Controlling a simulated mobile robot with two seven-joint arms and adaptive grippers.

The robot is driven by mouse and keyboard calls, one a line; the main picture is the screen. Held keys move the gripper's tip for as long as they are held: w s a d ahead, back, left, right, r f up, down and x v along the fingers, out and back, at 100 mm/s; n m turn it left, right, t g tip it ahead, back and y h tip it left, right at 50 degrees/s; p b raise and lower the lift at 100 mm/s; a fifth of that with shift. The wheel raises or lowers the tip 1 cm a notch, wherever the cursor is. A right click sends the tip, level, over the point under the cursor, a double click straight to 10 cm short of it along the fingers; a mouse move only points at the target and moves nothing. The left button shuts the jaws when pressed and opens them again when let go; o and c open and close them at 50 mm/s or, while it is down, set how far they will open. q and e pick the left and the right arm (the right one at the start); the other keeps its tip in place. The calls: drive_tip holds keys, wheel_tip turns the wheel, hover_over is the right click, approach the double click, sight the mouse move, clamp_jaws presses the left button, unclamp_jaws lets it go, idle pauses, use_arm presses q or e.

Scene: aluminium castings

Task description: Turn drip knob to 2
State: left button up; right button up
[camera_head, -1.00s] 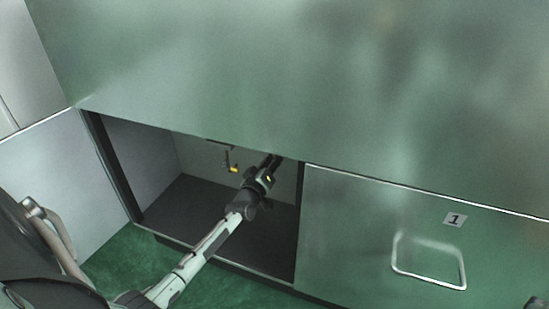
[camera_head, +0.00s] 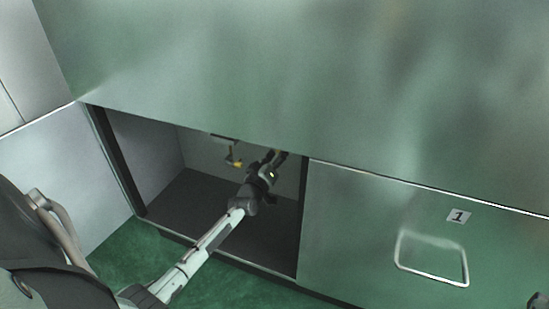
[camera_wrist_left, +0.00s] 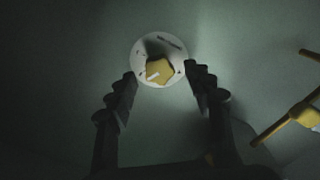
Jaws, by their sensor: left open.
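The drip knob (camera_wrist_left: 163,69) is yellow and angular, with a white pointer mark toward its lower left. It sits on a round white dial (camera_wrist_left: 146,49) with dark marks, too small to read. My left gripper (camera_wrist_left: 159,79) is open in the left wrist view. Its fingertips lie on either side of the dial's lower part, with the knob showing between them. I cannot tell whether they touch it. In the head view my left gripper (camera_head: 281,157) reaches into the open cabinet bay, fingers partly under the panel's lower edge. The knob is hidden there.
A yellow-handled fitting (camera_head: 236,163) hangs left of my gripper in the head view; a yellow fitting (camera_wrist_left: 304,114) shows at right in the wrist view. A large metal panel (camera_head: 330,70) overhangs the bay. A door labelled 1 (camera_head: 345,215) closes the right side.

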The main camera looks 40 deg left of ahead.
use_arm(q)
drive_tip(key=v, duration=1.2)
drive_tip(key=shift+f, duration=0.15)
